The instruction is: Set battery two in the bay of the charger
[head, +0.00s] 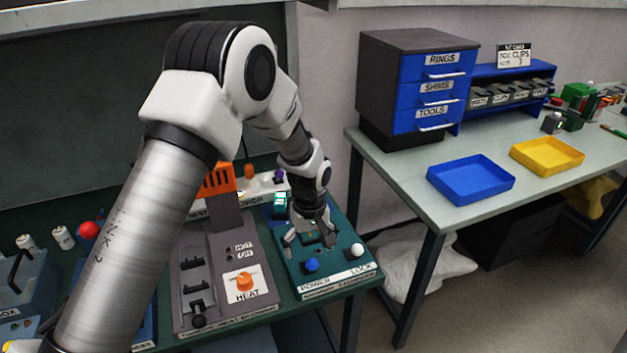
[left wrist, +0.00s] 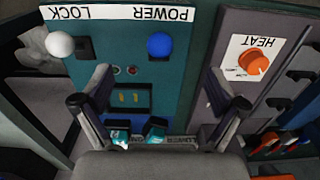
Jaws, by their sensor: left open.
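The charger (head: 335,265) is a teal box with a blue POWER knob (head: 311,265) and a white LOCK knob (head: 356,249). In the left wrist view it appears upside down, and its bay (left wrist: 130,97) shows gold contacts and no battery. My left gripper (head: 312,232) is open and empty over the charger, its fingers (left wrist: 157,82) spread either side of the bay area. Small teal-and-black batteries (head: 280,202) stand behind the charger; they also show at the bottom of the left wrist view (left wrist: 121,131). I cannot read which is battery two. My right gripper is out of view.
The grey heat unit (head: 215,270) with an orange HEAT knob (head: 244,282) stands close left of the charger. A side table (head: 405,170) at the right holds a blue tray (head: 470,180), a yellow tray (head: 547,157) and a drawer cabinet (head: 415,85).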

